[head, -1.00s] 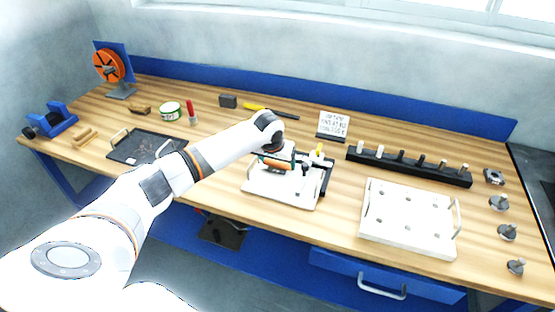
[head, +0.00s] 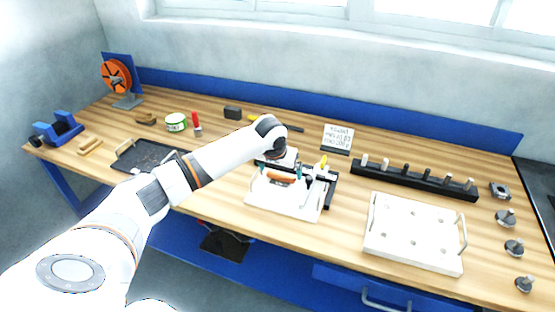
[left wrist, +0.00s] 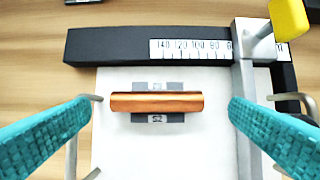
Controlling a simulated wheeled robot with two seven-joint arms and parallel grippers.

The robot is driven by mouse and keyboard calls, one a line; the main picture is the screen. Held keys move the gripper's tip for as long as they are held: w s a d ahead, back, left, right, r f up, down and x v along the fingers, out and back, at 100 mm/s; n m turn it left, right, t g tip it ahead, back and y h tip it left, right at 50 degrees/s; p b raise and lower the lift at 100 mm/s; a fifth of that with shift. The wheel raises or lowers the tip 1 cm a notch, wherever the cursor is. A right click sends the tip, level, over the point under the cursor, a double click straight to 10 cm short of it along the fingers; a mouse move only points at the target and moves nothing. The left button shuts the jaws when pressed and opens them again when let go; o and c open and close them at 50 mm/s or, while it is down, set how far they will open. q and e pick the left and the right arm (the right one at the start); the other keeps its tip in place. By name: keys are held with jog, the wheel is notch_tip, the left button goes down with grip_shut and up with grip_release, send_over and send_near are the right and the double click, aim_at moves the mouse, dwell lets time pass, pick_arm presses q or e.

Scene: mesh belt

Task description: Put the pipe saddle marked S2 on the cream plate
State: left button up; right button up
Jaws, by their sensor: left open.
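A grey pipe saddle (left wrist: 157,118) with an upside-down-looking or worn "S2" mark shows in the left wrist view. A copper pipe (left wrist: 157,102) lies across it and hides its middle. Both are over a white plate (left wrist: 120,152) with wire handles, which also shows in the head view (head: 265,200). My left gripper (left wrist: 162,106) is open, its teal fingers left and right of the pipe ends, with gaps on both sides. In the head view my left gripper (head: 281,171) is above this plate. Another pale plate (head: 415,238) with holes and handles is at the right. My right gripper is not in view.
A black scale bar (left wrist: 120,45) with a grey slide (left wrist: 246,100) and yellow knob (left wrist: 288,18) borders the plate. A black peg rack (head: 418,180), a printed sign (head: 338,136) and a dark tray (head: 150,155) stand around. Bare wood shows between the plates.

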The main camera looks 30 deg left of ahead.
pick_arm(q)
jog(key=a+v, duration=0.1)
jog(key=v, duration=0.8)
jog(key=shift+d+b, duration=0.4)
jog(key=shift+d, duration=0.1)
